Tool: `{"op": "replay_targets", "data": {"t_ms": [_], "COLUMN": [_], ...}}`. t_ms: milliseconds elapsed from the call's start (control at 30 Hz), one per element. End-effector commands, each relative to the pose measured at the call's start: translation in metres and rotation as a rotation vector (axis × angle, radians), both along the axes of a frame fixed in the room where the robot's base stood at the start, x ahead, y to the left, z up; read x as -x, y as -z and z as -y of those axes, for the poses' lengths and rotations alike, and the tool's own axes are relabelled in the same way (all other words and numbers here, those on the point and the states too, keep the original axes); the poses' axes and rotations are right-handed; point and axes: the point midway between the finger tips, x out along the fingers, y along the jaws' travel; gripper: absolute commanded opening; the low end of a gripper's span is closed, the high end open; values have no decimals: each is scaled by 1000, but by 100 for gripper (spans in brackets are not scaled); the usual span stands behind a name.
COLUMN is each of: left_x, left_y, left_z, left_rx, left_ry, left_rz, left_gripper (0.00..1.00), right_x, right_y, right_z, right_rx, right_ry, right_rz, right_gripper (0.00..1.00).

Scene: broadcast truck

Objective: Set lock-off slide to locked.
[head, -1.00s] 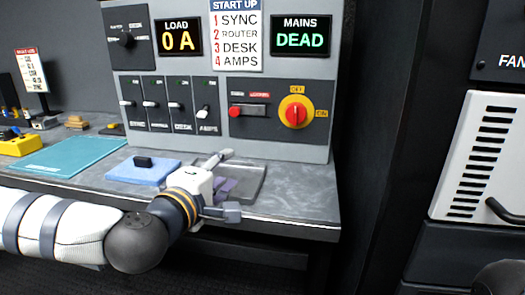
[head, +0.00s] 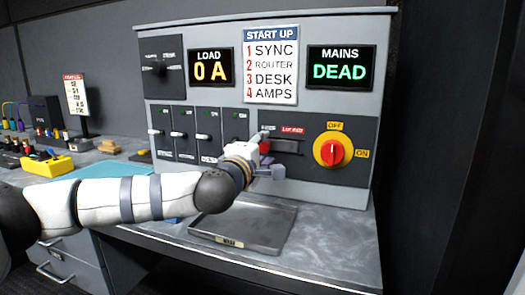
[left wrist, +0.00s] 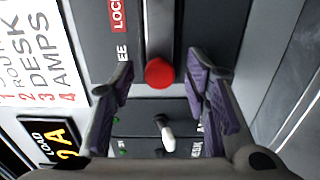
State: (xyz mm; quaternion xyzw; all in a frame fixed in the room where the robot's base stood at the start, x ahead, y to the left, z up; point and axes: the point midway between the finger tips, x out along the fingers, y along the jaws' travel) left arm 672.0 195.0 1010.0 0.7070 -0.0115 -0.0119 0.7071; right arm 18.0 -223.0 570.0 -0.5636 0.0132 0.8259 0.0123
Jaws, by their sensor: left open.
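The lock-off slide has a red knob (head: 265,147) at the left end of a dark slot (head: 287,147), on the FREE side; the red LOCKED label (head: 293,129) is above the slot further right. My left gripper (head: 271,153) is at the panel in front of the knob, partly hiding the slide and the FREE label. In the left wrist view the red knob (left wrist: 159,72) shows between the two open purple-padded fingers (left wrist: 160,85), with a gap on both sides. I cannot tell how deep the fingers reach around it. My right gripper is not in view.
The red MAINS rotary switch (head: 332,150) on its yellow disc is right of the slide, turned to OFF. Several breaker toggles (head: 180,135) are to the left. A grey tray (head: 262,243) sits on the bench below. The MAINS display (head: 340,69) reads DEAD.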

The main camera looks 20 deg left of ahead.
Motion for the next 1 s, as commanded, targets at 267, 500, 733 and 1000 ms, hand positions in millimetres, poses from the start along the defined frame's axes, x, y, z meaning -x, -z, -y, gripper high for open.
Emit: {"op": "replay_targets", "data": {"t_ms": [267,500,733,1000], "left_x": [1,1,2,3], "left_y": [0,-1,-2,0], "left_z": [0,3,41,51], "left_rx": [0,0,0,0], "left_ry": [0,2,4,3], "left_rz": [0,0,0,0], "left_gripper": [6,0,0,0], "right_x": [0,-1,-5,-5], "right_y": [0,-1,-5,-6], "right_z": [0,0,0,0], "right_rx": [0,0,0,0], "right_ry": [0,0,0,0], "right_rz": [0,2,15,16], "right_gripper": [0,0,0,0]}}
